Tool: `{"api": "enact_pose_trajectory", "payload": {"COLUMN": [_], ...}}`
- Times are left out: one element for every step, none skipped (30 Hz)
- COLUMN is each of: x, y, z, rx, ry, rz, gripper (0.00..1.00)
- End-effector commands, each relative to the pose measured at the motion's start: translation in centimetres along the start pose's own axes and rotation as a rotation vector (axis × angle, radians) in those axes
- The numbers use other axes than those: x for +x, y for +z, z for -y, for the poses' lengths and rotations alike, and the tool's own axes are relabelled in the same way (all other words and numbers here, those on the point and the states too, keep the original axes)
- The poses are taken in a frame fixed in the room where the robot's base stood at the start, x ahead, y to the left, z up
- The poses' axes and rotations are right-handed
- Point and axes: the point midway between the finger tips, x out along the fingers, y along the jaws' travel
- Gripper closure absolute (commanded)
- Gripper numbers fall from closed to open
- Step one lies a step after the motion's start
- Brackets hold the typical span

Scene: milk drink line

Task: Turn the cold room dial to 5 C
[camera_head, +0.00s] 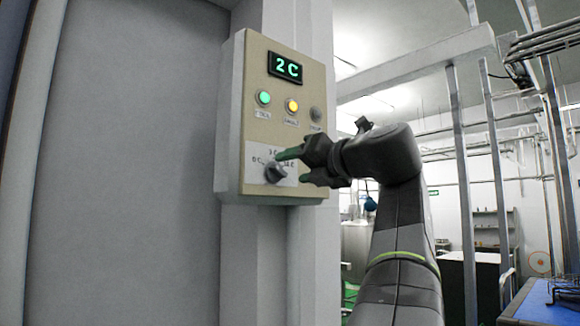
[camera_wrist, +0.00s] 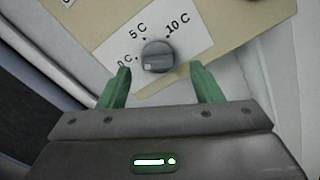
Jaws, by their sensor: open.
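The cold room dial is a round grey knob (camera_head: 275,173) on a white label low on a beige control panel (camera_head: 262,215). In the wrist view the knob (camera_wrist: 157,54) sits below the printed marks 0 C, 5 C and 10 C, with a small pale patch on its lower left edge. The green display (camera_head: 286,67) at the panel's top reads 2 C. My gripper (camera_head: 296,166) is open and empty in front of the dial. In the wrist view its green fingertips (camera_wrist: 160,70) are apart, one on each side and slightly below the knob, with visible gaps.
A green button (camera_head: 264,98), a yellow button (camera_head: 292,106) and a dark round fitting (camera_head: 316,114) sit above the dial. The panel is on a pale post beside a grey door (camera_head: 125,160). A blue table (camera_head: 545,306) is at lower right.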

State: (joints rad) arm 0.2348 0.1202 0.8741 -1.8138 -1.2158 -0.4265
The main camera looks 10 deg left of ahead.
Motion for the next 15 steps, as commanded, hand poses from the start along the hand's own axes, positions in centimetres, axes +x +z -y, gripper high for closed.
{"api": "enact_pose_trajectory", "payload": {"x": [0.9,1.3,1.9,2.2,2.6,3.0,3.4,3.6,3.9,4.1,4.2,4.4,4.5,4.5,4.6], "y": [0.1,0.1,0.1,0.1,0.1,0.1,0.1,0.1,0.1,0.1,0.1,0.0,0.0,0.0,0.0], "z": [-0.1,-0.2,-0.2,-0.2,-0.2,-0.1,-0.1,-0.1,-0.1,0.0,0.0,0.0,0.0,0.0,0.0], "rx": [0.0,0.0,0.0,0.0,0.0,0.0,0.0,0.0,0.001,0.001,0.001,0.0,0.0,0.0,0.0], "ry": [0.003,0.003,0.003,0.003,0.003,0.001,0.001,0.002,0.001,0.001,0.0,0.0,0.0,0.0,0.0], "rz": [-0.003,-0.003,-0.002,-0.002,-0.002,-0.001,-0.002,-0.002,-0.001,-0.001,0.0,0.0,-0.001,-0.001,-0.001], "gripper": [0.41,0.41,0.41,0.41,0.41,0.41,0.41,0.41,0.41,0.41,0.41,0.41,0.41,0.41,0.41]}}
